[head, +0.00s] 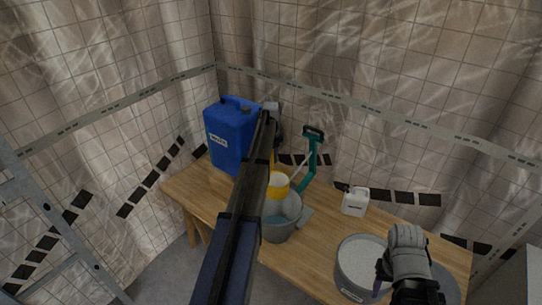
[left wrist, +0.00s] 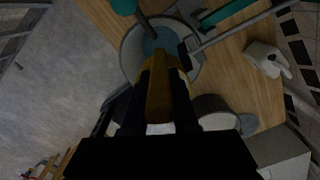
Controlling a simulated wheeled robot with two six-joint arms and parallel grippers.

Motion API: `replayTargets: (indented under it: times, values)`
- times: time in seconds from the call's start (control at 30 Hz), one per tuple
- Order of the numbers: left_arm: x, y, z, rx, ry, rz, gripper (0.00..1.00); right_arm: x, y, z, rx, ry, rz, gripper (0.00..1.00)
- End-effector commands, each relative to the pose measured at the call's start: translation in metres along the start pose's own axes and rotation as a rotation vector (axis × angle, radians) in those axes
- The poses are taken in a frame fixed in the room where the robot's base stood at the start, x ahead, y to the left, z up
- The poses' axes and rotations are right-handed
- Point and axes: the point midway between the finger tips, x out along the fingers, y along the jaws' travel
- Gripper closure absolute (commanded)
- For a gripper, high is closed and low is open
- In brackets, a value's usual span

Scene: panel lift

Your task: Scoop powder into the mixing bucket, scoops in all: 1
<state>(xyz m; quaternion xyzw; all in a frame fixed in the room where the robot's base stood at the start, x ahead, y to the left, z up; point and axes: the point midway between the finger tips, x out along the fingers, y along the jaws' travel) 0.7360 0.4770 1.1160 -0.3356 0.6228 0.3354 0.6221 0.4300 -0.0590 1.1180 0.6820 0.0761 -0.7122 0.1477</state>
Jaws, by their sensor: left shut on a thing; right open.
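The mixing bucket (head: 277,233) is grey and stands on the table with bluish liquid inside; it also shows in the left wrist view (left wrist: 131,60). My left gripper (head: 273,165) is shut on a yellow thing (head: 278,187), over the bucket. The yellow thing also shows between the fingers in the left wrist view (left wrist: 158,92); its lower end is hard to make out. The powder tub (head: 350,277) is a wide pale tub of whitish powder at the front right. My right gripper (head: 404,245) is open at the tub's right side, partly covering it. A small purple piece shows by the rim.
A blue canister (head: 228,135) stands at the table's back left. A small white jug (head: 355,201) stands at the back right. A metal ladder (head: 40,225) is at left. The wooden table (head: 318,240) is clear between bucket and tub.

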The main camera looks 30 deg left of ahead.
Motion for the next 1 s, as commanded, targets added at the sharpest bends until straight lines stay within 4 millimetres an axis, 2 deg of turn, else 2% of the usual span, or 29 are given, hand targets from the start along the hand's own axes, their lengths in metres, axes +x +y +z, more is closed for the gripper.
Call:
replayTargets:
  times: [0.23, 0.47, 0.73, 1.0]
  values:
    - [-0.001, 0.001, 0.000, 0.022, -0.012, -0.001, 1.00, -0.001, 0.000, 0.000, 0.000, 0.000, 0.000, 0.50]
    - [0.001, 0.005, -0.023, 0.025, -0.182, -0.002, 1.00, 0.005, 0.000, 0.000, 0.001, 0.000, 0.000, 0.50]
    - [0.005, 0.005, -0.051, 0.026, -0.508, -0.006, 1.00, 0.033, -0.003, -0.002, -0.003, 0.000, 0.001, 0.50]
    - [0.013, 0.003, -0.068, 0.023, -0.684, -0.008, 1.00, 0.062, -0.005, -0.004, -0.010, 0.000, 0.002, 0.50]
